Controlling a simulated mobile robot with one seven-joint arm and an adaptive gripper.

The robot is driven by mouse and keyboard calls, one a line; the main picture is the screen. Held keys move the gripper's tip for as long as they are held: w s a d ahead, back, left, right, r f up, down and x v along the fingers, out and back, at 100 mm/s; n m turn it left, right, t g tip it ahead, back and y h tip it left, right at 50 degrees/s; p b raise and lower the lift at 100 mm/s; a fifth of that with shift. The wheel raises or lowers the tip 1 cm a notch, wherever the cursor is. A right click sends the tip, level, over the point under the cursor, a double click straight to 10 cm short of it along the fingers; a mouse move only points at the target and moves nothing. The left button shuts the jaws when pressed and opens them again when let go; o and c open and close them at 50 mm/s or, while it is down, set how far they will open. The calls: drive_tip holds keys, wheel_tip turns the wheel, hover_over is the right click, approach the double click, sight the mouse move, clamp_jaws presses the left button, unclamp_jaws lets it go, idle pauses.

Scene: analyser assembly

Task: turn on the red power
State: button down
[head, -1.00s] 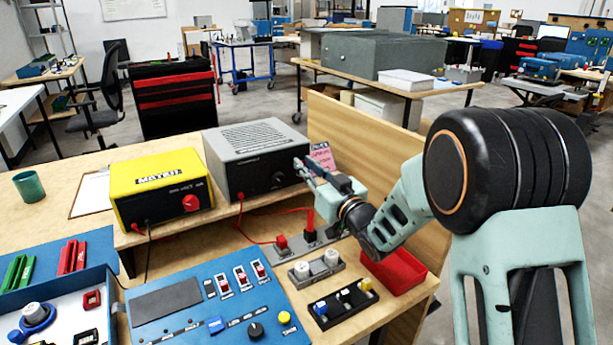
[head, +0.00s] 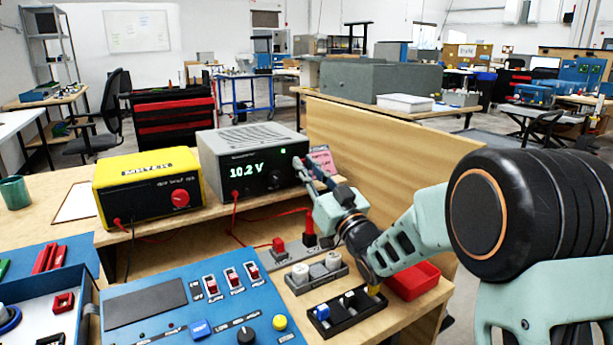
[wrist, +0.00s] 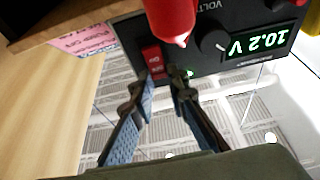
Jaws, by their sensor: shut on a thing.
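The grey power supply (head: 250,142) stands on the raised wooden shelf. My gripper (head: 299,165) is at the right end of the front panel. In the wrist view its fingertips (wrist: 163,78) are at the red switch, shut on it; the exact contact is partly hidden.
A red plug (wrist: 172,18) sits close to the fingers. A yellow meter (head: 147,182) stands left of the supply. Red leads run down to connector blocks. A blue control panel (head: 180,310), a red bin (head: 412,281) and an upright wooden board (head: 400,150) surround the arm.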

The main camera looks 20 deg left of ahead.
drive_tip(key=shift+r, duration=0.15)
drive_tip(key=c, duration=1.9)
unclamp_jaws()
wheel_tip(320, 180, up, 10)
drive_tip(key=shift+f, duration=0.1)
